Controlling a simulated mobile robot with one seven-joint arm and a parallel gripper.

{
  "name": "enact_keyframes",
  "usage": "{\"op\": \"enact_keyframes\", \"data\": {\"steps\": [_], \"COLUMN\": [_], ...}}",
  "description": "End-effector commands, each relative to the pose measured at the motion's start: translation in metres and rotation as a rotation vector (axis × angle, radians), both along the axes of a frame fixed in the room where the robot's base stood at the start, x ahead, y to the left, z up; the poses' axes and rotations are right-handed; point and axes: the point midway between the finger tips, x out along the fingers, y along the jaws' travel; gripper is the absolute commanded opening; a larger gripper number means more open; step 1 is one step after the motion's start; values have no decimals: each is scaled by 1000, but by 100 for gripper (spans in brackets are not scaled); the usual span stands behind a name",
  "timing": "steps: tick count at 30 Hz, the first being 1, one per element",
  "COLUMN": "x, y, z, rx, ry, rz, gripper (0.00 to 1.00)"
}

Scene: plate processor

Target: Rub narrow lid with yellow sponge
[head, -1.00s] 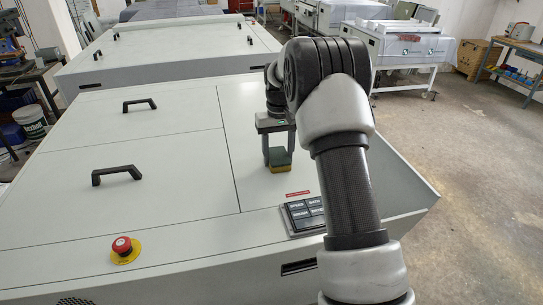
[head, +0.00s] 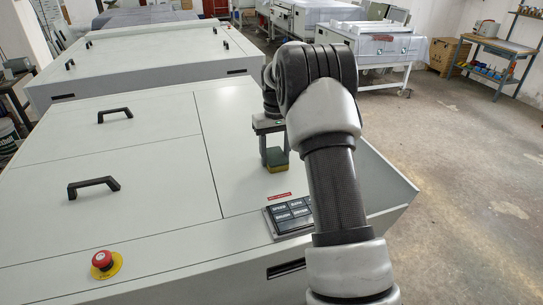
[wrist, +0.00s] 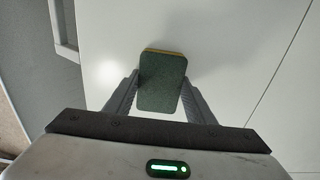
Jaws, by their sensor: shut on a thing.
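My gripper (head: 275,160) points down over the machine top and is shut on the yellow sponge (head: 279,168). The sponge shows a dark green upper face (wrist: 162,82) between the two fingers in the wrist view, with a thin yellow edge at its far side. The narrow lid (head: 235,165) appears to be the pale, plain panel on the right of the machine top, under the sponge. The sponge is at or just above this panel; I cannot tell whether it touches. My arm hides part of the panel's right side.
Two wider panels with black handles (head: 94,187) (head: 115,115) lie to the left. A red emergency button (head: 102,259) and a black keypad (head: 289,214) sit along the front edge. A second machine (head: 140,65) stands behind. Open floor lies right.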

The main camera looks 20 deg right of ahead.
Motion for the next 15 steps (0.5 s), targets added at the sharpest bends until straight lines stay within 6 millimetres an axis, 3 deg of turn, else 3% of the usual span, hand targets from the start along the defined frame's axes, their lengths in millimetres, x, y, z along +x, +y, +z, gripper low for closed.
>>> {"op": "enact_keyframes", "data": {"steps": [9, 15], "x": [-1, -1], "y": [-30, -34], "z": [-3, -1], "rx": [-3, -4], "ry": [3, 3], "rz": [-4, -3], "gripper": [32, 32]}}
